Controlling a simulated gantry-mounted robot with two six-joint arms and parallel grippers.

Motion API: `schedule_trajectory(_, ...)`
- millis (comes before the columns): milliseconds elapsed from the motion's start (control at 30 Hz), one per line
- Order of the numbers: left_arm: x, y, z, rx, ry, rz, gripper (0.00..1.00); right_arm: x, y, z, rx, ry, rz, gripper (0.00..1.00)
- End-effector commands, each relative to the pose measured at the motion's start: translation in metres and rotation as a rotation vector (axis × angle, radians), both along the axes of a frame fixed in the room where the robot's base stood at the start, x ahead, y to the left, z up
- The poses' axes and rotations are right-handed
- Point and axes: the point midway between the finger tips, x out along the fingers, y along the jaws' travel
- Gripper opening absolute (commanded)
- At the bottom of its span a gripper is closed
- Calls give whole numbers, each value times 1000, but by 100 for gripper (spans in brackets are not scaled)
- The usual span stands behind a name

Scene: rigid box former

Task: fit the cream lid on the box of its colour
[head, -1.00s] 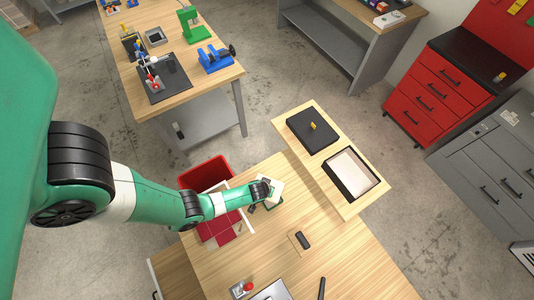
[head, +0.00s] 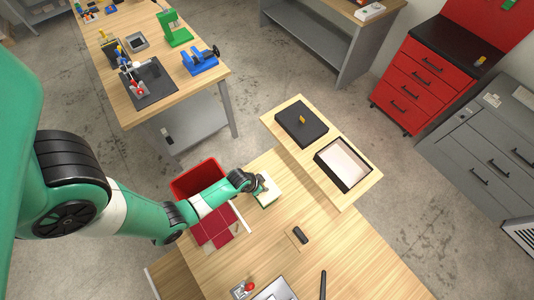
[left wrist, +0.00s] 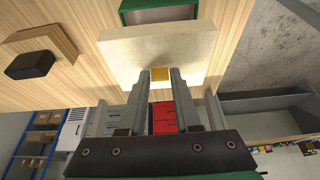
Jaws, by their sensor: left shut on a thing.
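The cream lid (head: 268,191) is a flat pale slab at the back left of the wooden table. My left gripper (left wrist: 160,80) is shut on the lid's small yellow knob (left wrist: 160,73); it shows from above in the head view (head: 259,184). The lid (left wrist: 150,50) fills the space before the fingers in the left wrist view. A green box (left wrist: 158,12) shows just beyond the lid's edge, partly hidden by it. I cannot tell whether the lid touches it. No plainly cream box shows. My right gripper is not in view.
A raised board holds a black lid (head: 301,122) with a yellow knob and an open black box (head: 342,164) with a pale inside. Red panels (head: 213,228) lie left of the lid, near a red bin (head: 197,178). A dark block (head: 300,235) lies on the table's clear middle.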

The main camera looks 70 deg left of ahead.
Motion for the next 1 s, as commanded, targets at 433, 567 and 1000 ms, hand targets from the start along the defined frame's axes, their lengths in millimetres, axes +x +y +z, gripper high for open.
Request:
schedule_trajectory(433,-4,4,-19,1,-1,17,0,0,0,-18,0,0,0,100)
schedule_trajectory(567,-4,4,-33,1,-1,17,0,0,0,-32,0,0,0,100)
schedule_trajectory(1000,-3,4,-46,2,-1,17,0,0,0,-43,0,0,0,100)
